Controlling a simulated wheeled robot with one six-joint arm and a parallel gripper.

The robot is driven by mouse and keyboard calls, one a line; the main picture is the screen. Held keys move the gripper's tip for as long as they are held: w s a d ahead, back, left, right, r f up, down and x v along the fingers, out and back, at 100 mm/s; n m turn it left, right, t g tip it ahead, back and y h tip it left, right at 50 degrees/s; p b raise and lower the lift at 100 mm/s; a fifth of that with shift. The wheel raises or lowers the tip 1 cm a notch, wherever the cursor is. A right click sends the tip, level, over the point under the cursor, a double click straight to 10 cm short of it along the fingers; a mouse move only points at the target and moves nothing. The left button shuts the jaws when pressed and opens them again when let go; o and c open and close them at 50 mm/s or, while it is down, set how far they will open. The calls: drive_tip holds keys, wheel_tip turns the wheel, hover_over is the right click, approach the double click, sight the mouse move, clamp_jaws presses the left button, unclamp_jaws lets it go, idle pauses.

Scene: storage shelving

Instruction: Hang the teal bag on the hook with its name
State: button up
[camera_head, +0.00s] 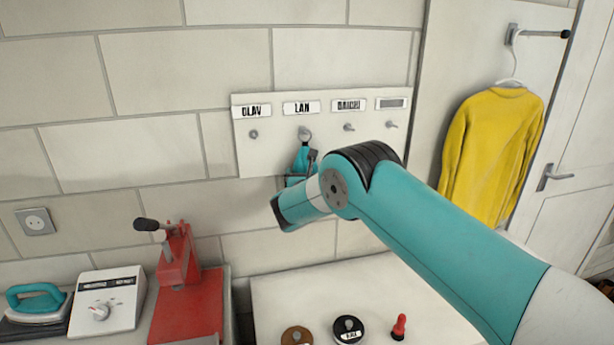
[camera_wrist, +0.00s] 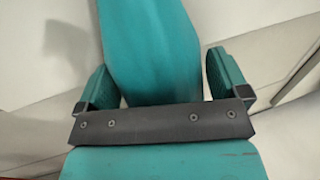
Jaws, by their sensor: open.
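The teal bag (camera_head: 303,158) hangs from the hook under the LAN label (camera_head: 301,108), its loop around that hook. Its lower part is hidden by my gripper and arm, and I see no name on it. My gripper (camera_head: 302,172) is at the bag, just below the hook. In the wrist view the bag (camera_wrist: 150,45) stands between the two fingers of my open gripper (camera_wrist: 166,72), with a gap visible on the right side; whether the left finger touches it I cannot tell.
The white board (camera_head: 262,155) also has hooks under OLAV (camera_head: 253,134), DAICHI (camera_head: 349,127) and a greyed label (camera_head: 392,104); these look empty.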

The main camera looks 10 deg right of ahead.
drive_tip(key=shift+s+a, duration=0.1)
drive_tip(key=shift+a, duration=0.2)
drive_tip(key=d+b+v, duration=0.1)
drive_tip(key=b+v, duration=0.7)
drive_tip(key=v, duration=0.9)
drive_tip(key=s+d+f+m+g+y+b, duration=0.2)
drive_tip(key=s+d+m+g, duration=0.3)
drive_tip(key=s+m+g, duration=0.85)
drive_tip(key=s+a+r+m+g+y+b, duration=0.1)
drive_tip(key=s+m, duration=0.5)
drive_tip(key=s, duration=0.6)
drive_tip(key=s+a+r+m+g+y, duration=0.2)
drive_tip(key=s+a+m+g+y, duration=0.1)
drive_tip(key=s, duration=0.9)
drive_tip(key=a+m+y, duration=0.1)
drive_tip(key=m+y, duration=0.1)
drive_tip(key=m, duration=0.1)
drive_tip(key=shift+s+a+y+b, duration=0.25)
drive_tip(key=shift+a+y+b, duration=0.1)
drive_tip(key=shift+y+b, duration=0.05)
